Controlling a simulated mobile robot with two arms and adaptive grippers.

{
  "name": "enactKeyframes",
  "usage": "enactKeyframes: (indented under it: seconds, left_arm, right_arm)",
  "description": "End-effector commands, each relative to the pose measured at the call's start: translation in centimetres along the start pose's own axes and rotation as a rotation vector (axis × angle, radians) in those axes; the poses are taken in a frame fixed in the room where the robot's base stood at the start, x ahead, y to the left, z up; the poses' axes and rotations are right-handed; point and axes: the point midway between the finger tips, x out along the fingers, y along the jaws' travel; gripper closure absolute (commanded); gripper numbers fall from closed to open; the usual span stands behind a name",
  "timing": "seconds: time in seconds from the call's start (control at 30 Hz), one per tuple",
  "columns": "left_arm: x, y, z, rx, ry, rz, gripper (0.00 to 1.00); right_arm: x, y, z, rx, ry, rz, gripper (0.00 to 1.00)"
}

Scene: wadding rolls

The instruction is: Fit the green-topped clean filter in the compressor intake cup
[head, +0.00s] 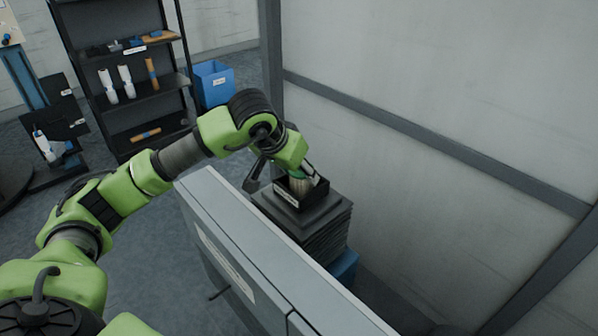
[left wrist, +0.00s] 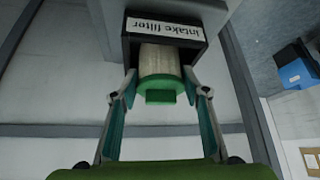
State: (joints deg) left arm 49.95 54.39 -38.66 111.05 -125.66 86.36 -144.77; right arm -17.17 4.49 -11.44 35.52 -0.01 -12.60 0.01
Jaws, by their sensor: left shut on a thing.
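The clean filter, a pale cylinder with a green top (left wrist: 160,92), is between the fingers of my left gripper (left wrist: 160,76), which is shut on it. The pale body of the filter runs into the mouth of the black intake cup (left wrist: 128,47), labelled "intake filter". How deep it sits is hidden. In the head view the filter (head: 299,187) stands in the open square cup (head: 315,196) on top of the dark ribbed compressor (head: 325,222), with my left gripper (head: 302,177) over it. My right gripper is not in view.
A long grey cabinet or panel (head: 262,262) stands in front of the compressor. A pale wall (head: 430,90) with grey rails is close on the right. A dark shelf (head: 150,95) with white and orange rolls and a blue bin (head: 214,84) stand at the back left.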

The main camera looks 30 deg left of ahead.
Motion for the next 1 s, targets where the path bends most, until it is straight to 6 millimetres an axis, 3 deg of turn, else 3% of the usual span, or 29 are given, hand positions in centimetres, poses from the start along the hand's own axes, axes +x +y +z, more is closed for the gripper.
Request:
enactKeyframes:
  seconds: [0.43,0.47,0.53,0.77,0.87,1.0]
  left_arm:
    - [0.07,0.01,0.03,0.000,0.002,0.000,0.80]
    - [0.07,0.01,0.03,0.000,0.002,0.000,0.55]
    - [0.07,0.01,0.03,0.000,0.002,0.000,0.38]
    - [0.09,0.00,0.04,-0.001,0.001,0.000,0.38]
    - [0.11,0.00,0.08,0.000,0.000,0.000,0.25]
    - [0.11,0.01,0.08,-0.001,0.000,0.000,0.25]
  right_arm:
    - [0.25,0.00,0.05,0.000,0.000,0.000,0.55]
    - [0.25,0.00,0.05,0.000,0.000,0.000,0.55]
    - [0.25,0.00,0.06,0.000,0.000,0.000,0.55]
    - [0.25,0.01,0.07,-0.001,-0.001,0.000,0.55]
    - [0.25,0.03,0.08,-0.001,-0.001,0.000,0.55]
    - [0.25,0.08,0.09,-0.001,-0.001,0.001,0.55]
